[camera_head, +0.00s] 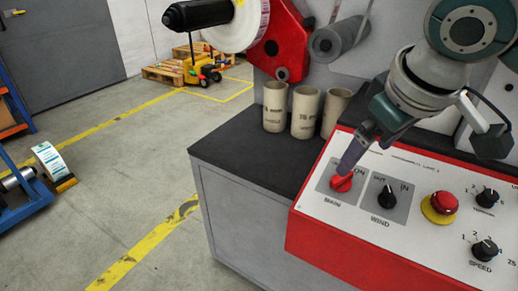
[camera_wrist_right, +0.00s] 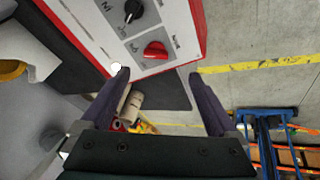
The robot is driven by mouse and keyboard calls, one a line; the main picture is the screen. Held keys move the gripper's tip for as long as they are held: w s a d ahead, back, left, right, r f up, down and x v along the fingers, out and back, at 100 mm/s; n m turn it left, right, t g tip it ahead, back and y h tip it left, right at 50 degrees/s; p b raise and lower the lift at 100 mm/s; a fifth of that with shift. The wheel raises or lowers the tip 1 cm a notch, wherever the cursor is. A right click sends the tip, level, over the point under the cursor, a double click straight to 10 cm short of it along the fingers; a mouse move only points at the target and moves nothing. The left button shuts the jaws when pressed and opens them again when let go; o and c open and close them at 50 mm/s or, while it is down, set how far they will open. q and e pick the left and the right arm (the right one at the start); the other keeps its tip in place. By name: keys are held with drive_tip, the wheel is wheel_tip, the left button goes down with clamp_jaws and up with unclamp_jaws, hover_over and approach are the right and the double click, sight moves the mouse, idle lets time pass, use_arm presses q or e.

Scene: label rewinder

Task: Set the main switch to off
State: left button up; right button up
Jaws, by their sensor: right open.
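The main switch (camera_head: 341,183) is a red rotary knob on a grey plate marked MAIN, at the left end of the control panel. An ON label shows to its upper right; the rest of its marking is covered by my finger, and I cannot tell its exact setting. My right gripper (camera_head: 346,168) points down at the knob, its tips just above or beside it. In the right wrist view the gripper (camera_wrist_right: 158,76) is open and empty, with the red knob (camera_wrist_right: 155,50) ahead between the fingers. Contact cannot be told. My left gripper is not in view.
The black WIND knob (camera_head: 387,197) sits just right of the main switch, then a red emergency button (camera_head: 443,203) and the SPEED knob (camera_head: 484,249). Cardboard cores (camera_head: 305,112) stand on the dark bench top (camera_head: 240,150) behind the red-edged panel.

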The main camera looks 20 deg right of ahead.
sight(344, 179)
drive_tip(key=b+x, duration=0.1)
drive_tip(key=x, duration=0.3)
drive_tip(key=b+x, duration=0.1)
drive_tip(key=x, duration=0.3)
drive_tip(key=w+b+x, duration=0.1)
drive_tip(key=x, duration=0.3)
drive_tip(key=shift+d+r+b, duration=0.25)
drive_tip(key=shift+b, duration=0.15)
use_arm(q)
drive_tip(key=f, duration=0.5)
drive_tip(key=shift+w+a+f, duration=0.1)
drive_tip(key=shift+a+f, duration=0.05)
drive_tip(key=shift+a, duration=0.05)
use_arm(e)
drive_tip(key=shift+c, duration=1.2)
drive_tip(key=c, duration=1.1)
drive_tip(key=shift+c, duration=0.2)
